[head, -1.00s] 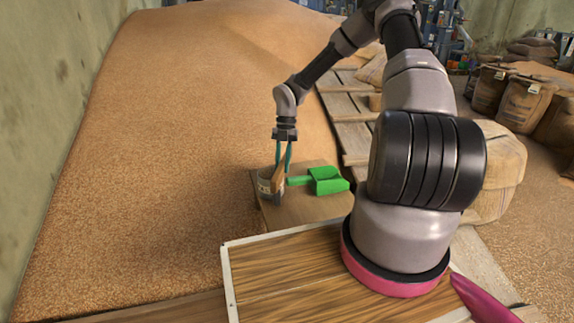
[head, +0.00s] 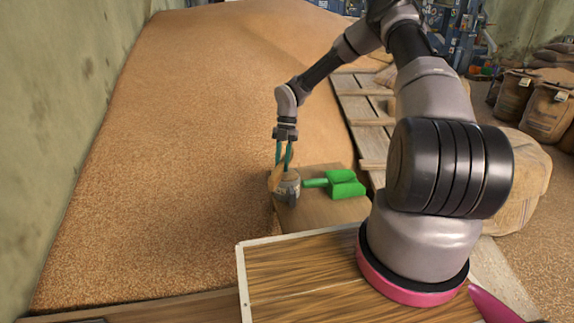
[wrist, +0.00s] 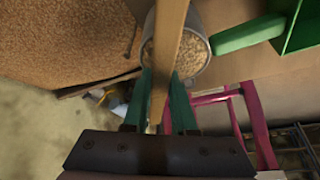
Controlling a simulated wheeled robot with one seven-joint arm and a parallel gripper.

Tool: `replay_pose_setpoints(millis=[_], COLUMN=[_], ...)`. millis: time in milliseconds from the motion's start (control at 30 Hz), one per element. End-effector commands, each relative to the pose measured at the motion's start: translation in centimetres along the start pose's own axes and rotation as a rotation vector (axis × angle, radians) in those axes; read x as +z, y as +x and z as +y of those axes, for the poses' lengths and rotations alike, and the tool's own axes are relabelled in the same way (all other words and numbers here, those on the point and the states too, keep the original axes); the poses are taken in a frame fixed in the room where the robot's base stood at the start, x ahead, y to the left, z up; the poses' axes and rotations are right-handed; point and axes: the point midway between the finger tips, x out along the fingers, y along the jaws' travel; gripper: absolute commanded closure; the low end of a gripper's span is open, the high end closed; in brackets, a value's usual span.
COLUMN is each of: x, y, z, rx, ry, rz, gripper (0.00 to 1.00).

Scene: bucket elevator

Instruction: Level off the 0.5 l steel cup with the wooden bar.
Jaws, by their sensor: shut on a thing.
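The steel cup (head: 291,190) stands upright on a small wooden board and is full of grain, which shows at its mouth in the wrist view (wrist: 190,52). My gripper (head: 284,158) is shut on the wooden bar (head: 274,180). In the wrist view, the teal fingers (wrist: 162,78) pinch the bar (wrist: 170,40) from both sides, and the bar crosses over the cup's mouth, left of its middle. Grain shows mostly right of the bar, with a thin strip left. In the head view the bar is at the cup's left side. Whether it touches the rim cannot be told.
A green scoop (head: 340,184) lies on the board (head: 325,212) right of the cup, its handle close to the cup. A large grain heap (head: 190,130) fills the left. Filled sacks (head: 530,102) stand at the right, and slatted wooden boards (head: 368,115) lie behind.

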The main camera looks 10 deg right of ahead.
Motion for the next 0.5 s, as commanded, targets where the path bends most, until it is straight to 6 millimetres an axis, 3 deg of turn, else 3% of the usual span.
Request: replay_pose_setpoints(millis=[500], x=[-0.1], y=[0.0], z=[3.2], rx=[0.0], ry=[-0.001], rz=[0.001], gripper=[1.0])
